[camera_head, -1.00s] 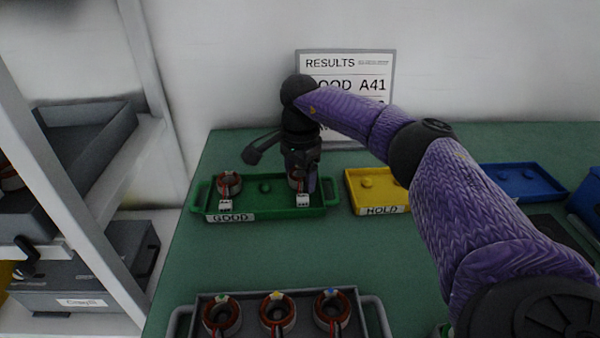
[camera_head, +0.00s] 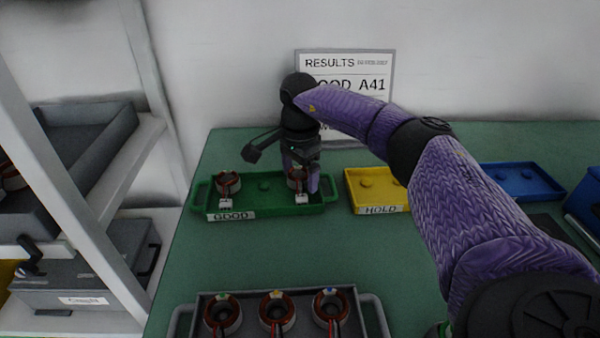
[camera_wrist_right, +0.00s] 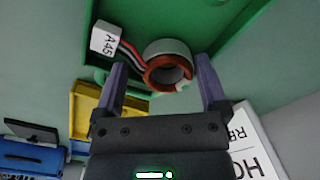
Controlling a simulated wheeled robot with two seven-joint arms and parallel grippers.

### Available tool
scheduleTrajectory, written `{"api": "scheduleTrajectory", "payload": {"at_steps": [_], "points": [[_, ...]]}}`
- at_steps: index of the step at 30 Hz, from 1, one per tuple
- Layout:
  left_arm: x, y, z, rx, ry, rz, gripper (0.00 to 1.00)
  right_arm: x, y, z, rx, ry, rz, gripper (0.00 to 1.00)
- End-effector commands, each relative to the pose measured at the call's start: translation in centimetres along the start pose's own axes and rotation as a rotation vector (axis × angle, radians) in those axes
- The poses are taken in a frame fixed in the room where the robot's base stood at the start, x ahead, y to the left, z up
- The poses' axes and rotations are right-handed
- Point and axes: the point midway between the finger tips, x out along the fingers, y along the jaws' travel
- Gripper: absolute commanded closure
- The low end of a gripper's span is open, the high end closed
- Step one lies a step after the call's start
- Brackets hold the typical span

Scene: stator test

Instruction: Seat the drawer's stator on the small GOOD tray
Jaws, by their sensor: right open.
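The small green GOOD tray (camera_head: 262,208) lies on the table below the results board. A stator (camera_head: 297,181) with a copper-coloured ring, leads and a white connector sits at its right end. The right wrist view shows this stator (camera_wrist_right: 168,66) with its connector tag reading A45. My right gripper (camera_head: 300,177) is open, its purple fingers on either side of the stator; the wrist view shows the open fingers (camera_wrist_right: 163,88) apart from the ring. Another stator (camera_head: 228,183) sits at the tray's left end. My left gripper is not in view.
A yellow HOLD tray (camera_head: 384,209) and a blue tray (camera_head: 522,182) stand to the right. A grey tray (camera_head: 358,318) with several stators is at the front. A shelf with grey bins (camera_head: 85,150) stands left. The table between the green and grey trays is clear.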

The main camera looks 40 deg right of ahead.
Motion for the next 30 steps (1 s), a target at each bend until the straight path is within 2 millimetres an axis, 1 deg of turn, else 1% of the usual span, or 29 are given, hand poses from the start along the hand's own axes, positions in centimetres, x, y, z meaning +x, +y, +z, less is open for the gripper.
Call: {"api": "scheduleTrajectory", "payload": {"at_steps": [1, 6, 17, 24, 26, 30], "points": [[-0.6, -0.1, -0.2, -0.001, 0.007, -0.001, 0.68, -0.7, 0.0, 0.0, 0.0, 0.0, -0.002, 0.07], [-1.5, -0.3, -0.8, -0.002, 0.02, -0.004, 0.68, -2.0, 0.0, 0.0, 0.001, 0.0, -0.002, 0.07], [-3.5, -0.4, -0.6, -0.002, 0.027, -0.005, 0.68, -4.5, 0.0, 0.0, 0.001, 0.0, -0.002, 0.07], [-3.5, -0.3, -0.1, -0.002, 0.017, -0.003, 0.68, -4.4, 0.0, 0.0, 0.001, 0.0, 0.0, 0.07], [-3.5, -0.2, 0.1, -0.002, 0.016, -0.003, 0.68, -4.4, 0.0, 0.0, 0.001, 0.0, 0.0, 0.0], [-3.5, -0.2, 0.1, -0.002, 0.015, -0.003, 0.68, -4.4, 0.0, 0.0, 0.001, 0.0, 0.0, 0.0]]}}
